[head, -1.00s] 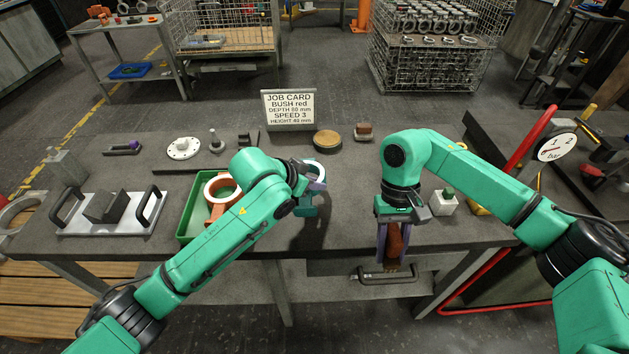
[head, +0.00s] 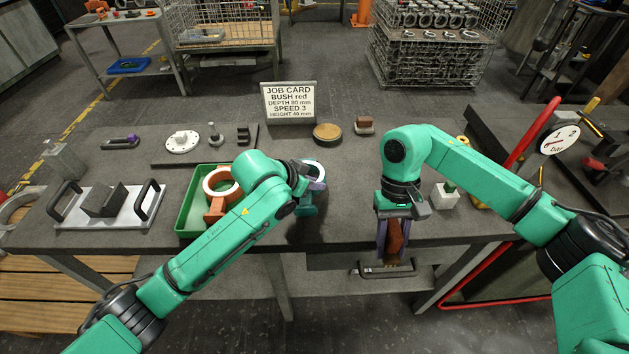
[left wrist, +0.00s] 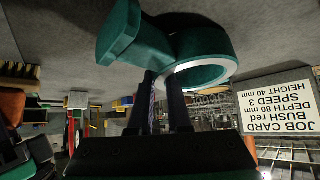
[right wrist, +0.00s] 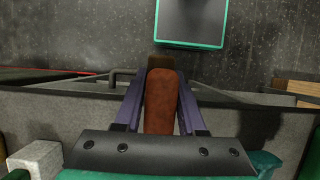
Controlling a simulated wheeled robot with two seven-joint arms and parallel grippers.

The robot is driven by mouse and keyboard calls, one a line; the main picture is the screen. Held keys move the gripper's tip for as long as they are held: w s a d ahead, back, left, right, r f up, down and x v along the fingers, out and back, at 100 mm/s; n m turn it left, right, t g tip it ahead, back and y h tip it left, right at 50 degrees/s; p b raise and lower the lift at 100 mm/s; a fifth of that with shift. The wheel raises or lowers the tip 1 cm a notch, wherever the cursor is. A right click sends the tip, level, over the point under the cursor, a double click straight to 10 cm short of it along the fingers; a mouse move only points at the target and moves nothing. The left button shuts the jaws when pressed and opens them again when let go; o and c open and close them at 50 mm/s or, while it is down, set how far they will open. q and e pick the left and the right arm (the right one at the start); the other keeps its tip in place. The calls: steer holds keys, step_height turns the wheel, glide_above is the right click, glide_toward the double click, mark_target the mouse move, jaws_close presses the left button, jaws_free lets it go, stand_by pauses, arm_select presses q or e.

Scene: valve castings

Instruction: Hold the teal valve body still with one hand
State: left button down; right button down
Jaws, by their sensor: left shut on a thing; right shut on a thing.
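The teal valve body (head: 306,198) is at the middle of the bench, partly hidden by my left gripper (head: 312,182). In the left wrist view the valve body (left wrist: 150,48) shows as a thick ring with a bright metal rim and a block-like arm. My left fingers (left wrist: 163,78) are shut on it at the ring. My right gripper (head: 394,238) points down at the front edge of the bench. It is shut on a reddish-brown handle-like piece (right wrist: 160,100), which hangs upright between the fingers; its far end is darker.
A green tray (head: 185,215) holding an orange casting (head: 214,210) stands left of the valve body. A plate with black handles (head: 130,212) is further left. A job card (head: 289,103) stands behind. A white block (head: 445,200) is beside my right arm.

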arm_select(q)
steer(key=c, duration=1)
jaws_free()
steer(key=shift+f, duration=0.2)
steer(key=shift+c, duration=0.2)
steer(key=shift+o, duration=1.3)
steer(key=shift+s, duration=0.1)
steer(key=v, duration=1.2)
